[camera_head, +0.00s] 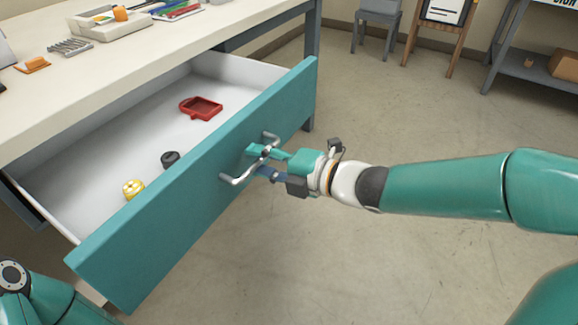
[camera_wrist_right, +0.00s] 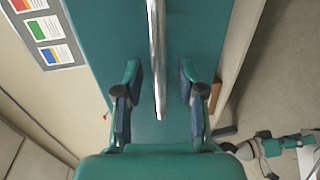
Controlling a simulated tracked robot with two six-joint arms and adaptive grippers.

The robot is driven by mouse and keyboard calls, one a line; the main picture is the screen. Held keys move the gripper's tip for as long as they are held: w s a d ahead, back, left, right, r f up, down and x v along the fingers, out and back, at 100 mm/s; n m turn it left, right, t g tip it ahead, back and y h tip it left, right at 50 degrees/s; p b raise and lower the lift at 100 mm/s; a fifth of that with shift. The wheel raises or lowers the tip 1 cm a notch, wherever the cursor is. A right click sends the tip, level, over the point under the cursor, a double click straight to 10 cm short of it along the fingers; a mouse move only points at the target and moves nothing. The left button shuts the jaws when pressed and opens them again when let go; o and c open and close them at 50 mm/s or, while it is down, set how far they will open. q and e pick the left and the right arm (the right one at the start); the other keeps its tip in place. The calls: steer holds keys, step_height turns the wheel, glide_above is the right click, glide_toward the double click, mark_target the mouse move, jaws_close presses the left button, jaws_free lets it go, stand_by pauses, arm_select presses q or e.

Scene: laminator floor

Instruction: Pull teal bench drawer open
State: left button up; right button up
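The teal bench drawer (camera_head: 205,190) stands well out from the bench, and its white inside shows. Its silver bar handle (camera_head: 238,180) is on the front and also shows in the right wrist view (camera_wrist_right: 155,50). My right gripper (camera_head: 262,162) is at the handle. In the right wrist view its two fingers (camera_wrist_right: 160,95) are spread on either side of the bar, with gaps on both sides. Part of my left arm shows at the lower left, but I cannot make out its gripper.
In the drawer lie a red tray-like item (camera_head: 202,108), a small black round item (camera_head: 170,158) and a yellow round item (camera_head: 133,189). The bench top (camera_head: 100,75) holds trays and small tools. The floor (camera_head: 420,110) beyond the drawer is clear; a grey stool (camera_head: 377,22) stands far back.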

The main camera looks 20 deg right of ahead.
steer(key=v, duration=1.1)
steer(key=shift+f, duration=0.15)
steer(key=shift+a, duration=0.1)
